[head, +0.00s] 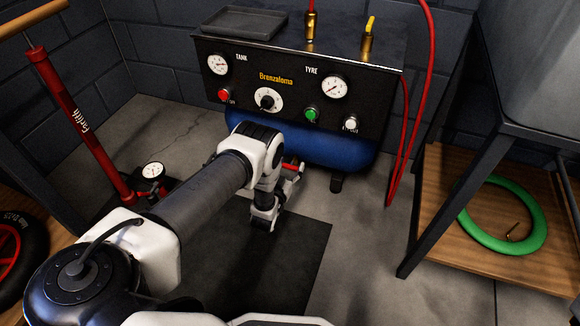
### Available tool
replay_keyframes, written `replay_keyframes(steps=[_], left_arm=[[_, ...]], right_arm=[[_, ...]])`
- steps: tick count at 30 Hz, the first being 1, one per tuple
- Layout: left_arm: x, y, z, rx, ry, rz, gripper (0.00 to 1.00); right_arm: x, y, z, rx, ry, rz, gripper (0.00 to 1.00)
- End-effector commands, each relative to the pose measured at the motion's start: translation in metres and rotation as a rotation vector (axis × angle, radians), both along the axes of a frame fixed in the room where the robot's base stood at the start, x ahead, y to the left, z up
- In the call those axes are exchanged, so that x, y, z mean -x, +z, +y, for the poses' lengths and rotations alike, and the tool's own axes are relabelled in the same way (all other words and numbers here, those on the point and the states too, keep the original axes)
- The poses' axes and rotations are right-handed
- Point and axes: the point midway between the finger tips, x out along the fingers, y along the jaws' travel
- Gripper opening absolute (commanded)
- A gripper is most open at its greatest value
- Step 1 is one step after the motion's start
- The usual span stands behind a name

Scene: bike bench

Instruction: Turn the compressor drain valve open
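The compressor (385,105) stands against the back wall, with a black front panel and a blue tank (345,152) below. A small red piece, seemingly the drain valve's handle (291,164), shows low at the tank's front, partly hidden by my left wrist. My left arm reaches in from the lower left. Its gripper (292,178) is at the red piece, low in front of the tank. The fingers are small and partly covered, so I cannot tell whether they touch the handle or how far they are apart. My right gripper is out of view.
The panel carries two gauges, a knob (266,100) and buttons. A red hose (400,140) hangs at its right. A red floor pump (85,130) stands left. A wooden shelf (450,240) with a green ring (480,228) is right. A dark mat (300,260) lies below.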

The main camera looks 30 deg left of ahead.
Motion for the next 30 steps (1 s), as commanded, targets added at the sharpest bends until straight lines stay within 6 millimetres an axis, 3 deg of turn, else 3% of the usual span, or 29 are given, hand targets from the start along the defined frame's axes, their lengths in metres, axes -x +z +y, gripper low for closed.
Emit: replay_keyframes(steps=[14,30], left_arm=[[-0.0003,0.0005,0.0008,0.067,0.001,-0.017,0.29],[-0.0003,0.0001,0.0030,0.486,0.001,-0.118,0.29]], right_arm=[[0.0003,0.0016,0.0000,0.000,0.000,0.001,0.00],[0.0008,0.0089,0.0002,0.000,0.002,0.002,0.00]])
